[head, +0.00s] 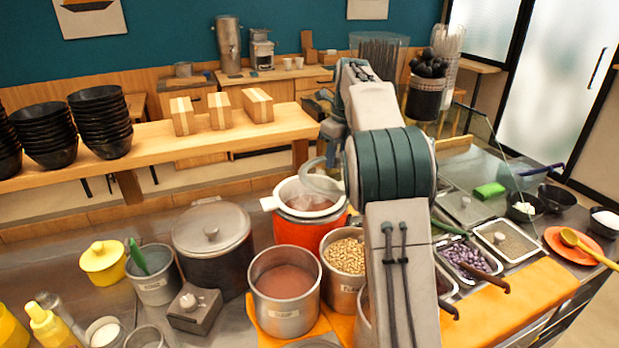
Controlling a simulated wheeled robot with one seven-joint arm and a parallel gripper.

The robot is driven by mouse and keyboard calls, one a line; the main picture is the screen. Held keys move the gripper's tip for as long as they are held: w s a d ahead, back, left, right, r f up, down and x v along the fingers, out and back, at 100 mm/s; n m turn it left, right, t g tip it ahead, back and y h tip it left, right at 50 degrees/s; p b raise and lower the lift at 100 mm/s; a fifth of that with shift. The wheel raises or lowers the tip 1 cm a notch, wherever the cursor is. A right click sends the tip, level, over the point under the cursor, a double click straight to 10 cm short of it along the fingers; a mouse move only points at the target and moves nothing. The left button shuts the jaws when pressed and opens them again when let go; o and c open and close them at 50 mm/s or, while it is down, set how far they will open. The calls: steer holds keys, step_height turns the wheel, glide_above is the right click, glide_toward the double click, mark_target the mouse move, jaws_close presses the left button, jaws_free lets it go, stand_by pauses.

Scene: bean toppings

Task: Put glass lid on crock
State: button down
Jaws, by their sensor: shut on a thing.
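The crock (302,232) has an orange body, a white rim with a side handle and reddish-brown contents; it stands at the middle of the counter. The glass lid (321,180) is a clear disc with a pale rim, tilted over the right part of the crock's opening. I cannot tell whether its edge touches the rim. My gripper (334,152) is above the lid, shut on it, and mostly hidden behind my own arm. The arm also hides the right side of the crock.
A pot of beans (346,258) and a pot of brown liquid (285,284) stand in front of the crock. A large lidded pot (212,235) is at its left. Topping trays (505,240) and a glass guard (490,140) are at right. Black bowls (100,115) stand on the shelf behind.

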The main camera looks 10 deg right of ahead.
mark_target(309, 163)
steer(key=w+a+f+p, duration=0.1)
steer(key=w+a+f, duration=0.1)
steer(key=a, duration=0.1)
steer(key=w+a+f+p, duration=0.1)
steer(key=w+a+f, duration=0.2)
steer(key=shift+w, duration=0.3)
steer(key=shift+f+p, duration=0.3)
steer(key=shift+f, duration=1.6)
steer(key=shift+f, duration=0.1)
steer(key=c, duration=1)
jaws_free()
steer(key=shift+s+f, duration=0.1)
